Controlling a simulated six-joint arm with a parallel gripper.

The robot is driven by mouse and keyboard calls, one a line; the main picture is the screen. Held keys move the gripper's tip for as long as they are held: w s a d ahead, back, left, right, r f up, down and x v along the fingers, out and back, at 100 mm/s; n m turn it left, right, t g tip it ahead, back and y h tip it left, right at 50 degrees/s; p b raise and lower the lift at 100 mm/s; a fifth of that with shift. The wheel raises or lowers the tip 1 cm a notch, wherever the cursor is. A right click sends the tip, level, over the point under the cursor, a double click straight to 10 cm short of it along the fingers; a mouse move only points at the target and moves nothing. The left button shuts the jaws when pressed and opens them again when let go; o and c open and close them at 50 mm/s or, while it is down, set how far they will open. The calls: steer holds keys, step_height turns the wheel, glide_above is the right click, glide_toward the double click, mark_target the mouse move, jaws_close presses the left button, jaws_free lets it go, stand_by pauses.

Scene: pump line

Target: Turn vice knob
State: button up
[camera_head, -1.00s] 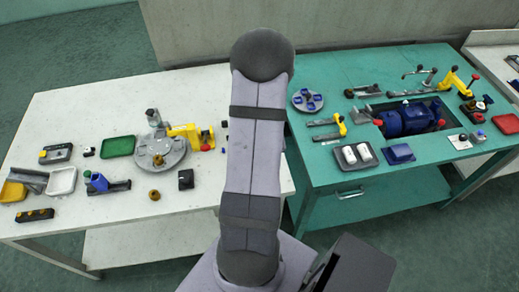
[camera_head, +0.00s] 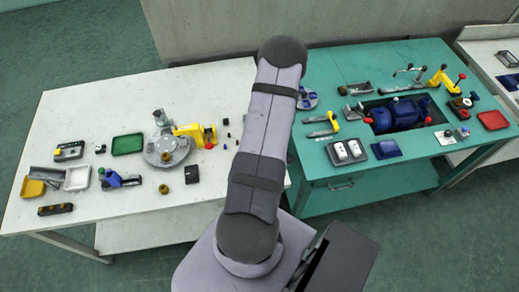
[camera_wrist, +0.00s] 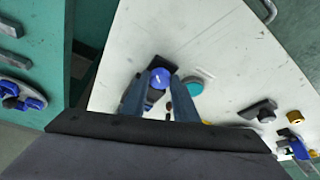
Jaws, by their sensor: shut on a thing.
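In the wrist view, a round blue knob (camera_wrist: 160,77) with a small light mark on top sits on a dark vice body (camera_wrist: 153,98) on the white table. My gripper (camera_wrist: 158,84) reaches down to it, with one finger on each side of the knob, shut on it. The vice body is partly hidden by the fingers. In the head view my arm's upright links hide the gripper, and I cannot make out the vice there.
A teal disc (camera_wrist: 192,85) lies just right of the knob. The white table (camera_head: 85,105) carries a grey turntable with a yellow clamp (camera_head: 188,130), a green tray (camera_head: 128,144) and a blue-handled part (camera_head: 112,178). The green table (camera_head: 330,75) stands to the right.

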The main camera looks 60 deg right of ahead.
steer(key=o, duration=1)
steer(key=shift+p+v, duration=0.4)
steer(key=shift+v, duration=3.25)
